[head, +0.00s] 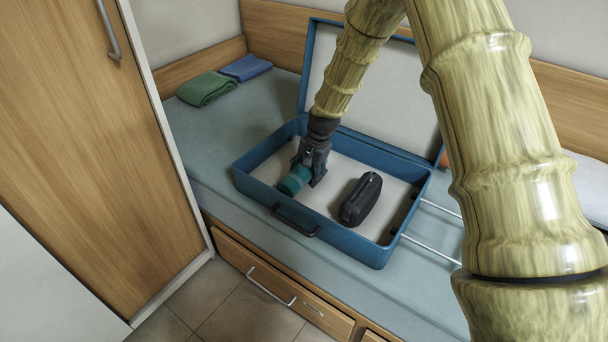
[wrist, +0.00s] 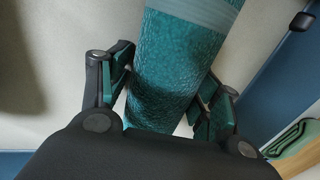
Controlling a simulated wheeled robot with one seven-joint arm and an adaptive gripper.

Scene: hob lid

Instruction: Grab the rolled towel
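The rolled towel (head: 295,180) is teal and lies inside the open blue suitcase (head: 366,246), near its left end. My gripper (head: 307,174) is down in the suitcase at the towel, one finger on each side of it. In the wrist view the towel (wrist: 178,65) runs up between the fingers of my gripper (wrist: 168,85), with a paler band near the top. A narrow gap shows beside the left finger. The right finger is very close to the towel, and contact there is unclear. The far end of the towel is out of the wrist view.
A black case (head: 362,199) lies in the suitcase right of the towel. The suitcase stands on a bed, its lid (head: 393,100) raised at the back. Folded green (head: 206,89) and blue (head: 246,67) cloths lie at the bed's far left. A wooden wardrobe (head: 90,150) stands at left.

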